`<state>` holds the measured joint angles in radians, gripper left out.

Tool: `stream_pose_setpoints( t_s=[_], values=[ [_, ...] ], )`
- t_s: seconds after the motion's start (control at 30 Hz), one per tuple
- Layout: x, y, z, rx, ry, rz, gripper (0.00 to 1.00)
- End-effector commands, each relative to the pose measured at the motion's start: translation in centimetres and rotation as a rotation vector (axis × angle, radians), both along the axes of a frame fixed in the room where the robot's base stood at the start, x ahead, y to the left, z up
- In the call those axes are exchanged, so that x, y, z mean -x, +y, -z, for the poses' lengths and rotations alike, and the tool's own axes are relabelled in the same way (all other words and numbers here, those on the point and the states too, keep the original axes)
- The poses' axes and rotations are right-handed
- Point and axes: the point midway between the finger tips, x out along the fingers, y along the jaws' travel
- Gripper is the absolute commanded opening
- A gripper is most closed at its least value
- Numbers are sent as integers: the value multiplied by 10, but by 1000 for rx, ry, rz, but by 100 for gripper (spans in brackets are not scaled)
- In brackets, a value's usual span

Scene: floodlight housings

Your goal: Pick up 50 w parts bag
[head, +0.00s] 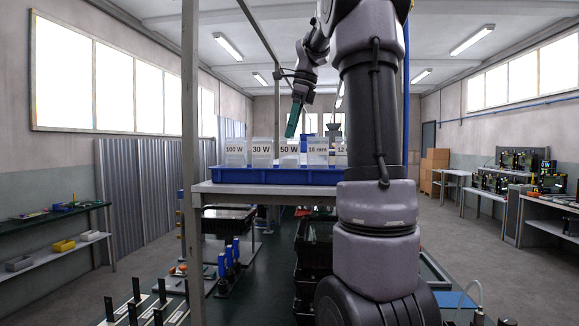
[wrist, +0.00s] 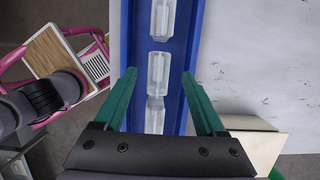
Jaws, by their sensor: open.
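The 50 W parts bag (head: 289,153) is a clear upright bag with a printed label, third from the left in a row in a blue tray (head: 270,176). My gripper (head: 291,134) has green fingers pointing down, and in the head view its tips appear just above the 50 W bag. In the wrist view my gripper (wrist: 159,73) is open, its fingers spread to either side of the blue tray (wrist: 186,45). A clear bag (wrist: 158,68) lies between the fingertips, with nothing gripped. No label can be read from above.
The 30 W bag (head: 261,152) and 100 W bag (head: 235,152) stand left of it, the 16 mm bag (head: 317,151) right. The tray rests on a grey shelf (head: 230,188). A metal post (head: 191,120) rises at the shelf's left.

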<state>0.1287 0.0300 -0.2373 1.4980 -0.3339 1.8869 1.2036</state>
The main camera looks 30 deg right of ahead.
Motion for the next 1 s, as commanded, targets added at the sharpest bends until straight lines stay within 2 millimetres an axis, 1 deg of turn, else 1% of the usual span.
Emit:
stream_pose_setpoints(
  t_s=[0.03,0.27,0.4,0.5,0.63,0.83,0.87,0.9,0.97,1.0],
  values=[
    [-1,2,6,-1,1,-2,72],
    [-2,6,25,-1,0,-4,72],
    [-3,8,46,-1,0,-4,72],
    [-5,11,59,-1,-1,-5,72],
    [-6,12,67,0,-2,-4,72],
    [-6,12,67,0,-2,-4,72],
    [-6,12,67,0,-2,-4,65],
    [-6,12,67,0,-2,-4,50],
    [-6,12,67,0,-2,-5,27],
    [-6,12,67,0,-2,-5,11]
  ],
)
